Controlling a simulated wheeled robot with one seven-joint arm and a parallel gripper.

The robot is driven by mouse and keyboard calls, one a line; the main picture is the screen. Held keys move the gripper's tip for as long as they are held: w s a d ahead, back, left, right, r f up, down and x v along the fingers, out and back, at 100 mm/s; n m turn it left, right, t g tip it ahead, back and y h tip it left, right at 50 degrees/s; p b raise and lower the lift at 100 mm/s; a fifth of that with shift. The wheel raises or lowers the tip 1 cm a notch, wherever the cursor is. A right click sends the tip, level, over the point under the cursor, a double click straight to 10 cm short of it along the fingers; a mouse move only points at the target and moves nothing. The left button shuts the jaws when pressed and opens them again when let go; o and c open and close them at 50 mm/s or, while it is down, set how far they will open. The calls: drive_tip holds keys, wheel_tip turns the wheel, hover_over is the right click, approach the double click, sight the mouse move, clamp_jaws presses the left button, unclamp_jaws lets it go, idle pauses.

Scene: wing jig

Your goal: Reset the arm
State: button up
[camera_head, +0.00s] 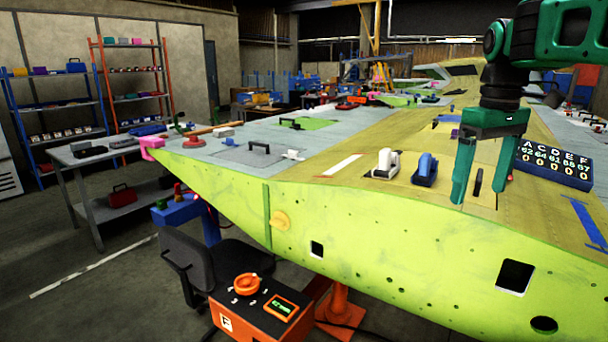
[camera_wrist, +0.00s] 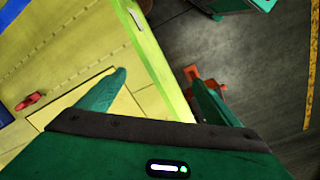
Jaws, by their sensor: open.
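My green arm reaches in from the upper right of the head view. My gripper (camera_head: 478,188) points down over the near edge of the yellow-green wing (camera_head: 380,235), its two green fingers apart. I see nothing between the fingers. In the wrist view my gripper (camera_wrist: 160,85) also shows spread fingers, one over the wing surface (camera_wrist: 60,60) and the other over the dark floor (camera_wrist: 265,75) beyond the wing's edge. Whether the fingertips touch the wing cannot be told.
A white device (camera_head: 386,163) and a blue device (camera_head: 425,170) stand on the wing left of my gripper. A dark display board (camera_head: 556,165) is at its right. An orange box (camera_head: 262,305) with a dial stands below the wing, beside a dark chair (camera_head: 190,262).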

drive_tip(key=s+d+f+m, duration=0.3)
drive_tip(key=s+f+m, duration=0.2)
drive_tip(key=s+f, duration=0.5)
drive_tip(key=s+d+f+m, duration=0.3)
drive_tip(key=s+f+m, duration=0.2)
drive_tip(key=s+f, duration=0.6)
drive_tip(key=s, duration=0.5)
drive_tip(key=shift+d+m, duration=0.25)
drive_tip(key=shift+m, duration=0.05)
drive_tip(key=shift+f, duration=0.1)
